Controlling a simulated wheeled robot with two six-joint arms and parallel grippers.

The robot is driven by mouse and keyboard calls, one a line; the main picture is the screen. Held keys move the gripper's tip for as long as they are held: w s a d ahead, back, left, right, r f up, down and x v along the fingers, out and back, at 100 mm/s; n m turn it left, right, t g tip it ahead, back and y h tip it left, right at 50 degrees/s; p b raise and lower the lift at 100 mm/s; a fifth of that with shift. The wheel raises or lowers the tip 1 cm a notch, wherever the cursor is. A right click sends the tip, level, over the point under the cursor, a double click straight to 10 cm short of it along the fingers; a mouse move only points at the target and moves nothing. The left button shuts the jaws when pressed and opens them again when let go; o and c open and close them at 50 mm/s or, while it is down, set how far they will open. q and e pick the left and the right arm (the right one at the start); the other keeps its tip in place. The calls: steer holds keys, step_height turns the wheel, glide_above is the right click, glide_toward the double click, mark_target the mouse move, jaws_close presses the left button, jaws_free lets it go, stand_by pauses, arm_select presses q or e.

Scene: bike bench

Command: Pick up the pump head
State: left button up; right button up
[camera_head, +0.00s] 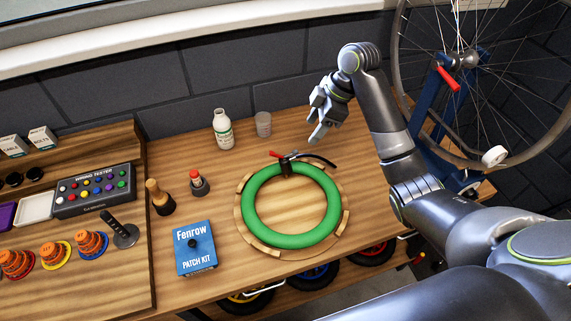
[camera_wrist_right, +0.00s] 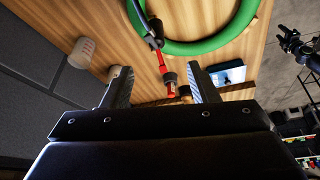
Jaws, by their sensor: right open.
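The pump head (camera_head: 286,160), a small dark clamp with a red lever and a black hose, sits at the top edge of the green tube (camera_head: 252,226). In the right wrist view the pump head (camera_wrist_right: 153,41) is ahead, between the lines of the fingers. My right gripper (camera_head: 318,122) is open and empty, above and to the right of the pump head, apart from it. Its two fingers also show in the right wrist view (camera_wrist_right: 163,86). A dark jointed shape at that view's upper right may be my left gripper (camera_wrist_right: 300,48); its jaws are too small to read.
The tube lies on a round wooden stand (camera_head: 342,225). A white bottle (camera_head: 222,130) and a cup (camera_head: 263,124) stand behind it. A red-topped black item (camera_head: 199,184) and a blue patch kit (camera_head: 195,250) are left. A bike wheel (camera_head: 481,160) is right.

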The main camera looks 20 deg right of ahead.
steer(key=r, duration=0.1)
steer(key=b, duration=0.7)
glide_toward(289, 156)
steer(key=f, duration=0.3)
steer(key=a, duration=0.1)
steer(key=a+f, duration=0.1)
steer(key=shift+w+a+f+n+p, duration=0.15)
steer(key=shift+w+f+n+p, duration=0.15)
steer(key=shift+f, duration=0.05)
steer(key=shift+a+f, duration=0.2)
steer(key=shift+f, duration=0.3)
steer(key=shift+w+a+f+p, duration=0.1)
steer(key=shift+f+p, duration=0.25)
steer(key=shift+p, duration=0.05)
steer(key=x, duration=0.1)
steer(key=p+x, duration=0.1)
steer(key=x, duration=0.1)
steer(key=shift+w+f, duration=0.15)
steer(key=shift+f, duration=0.6)
jaws_close()
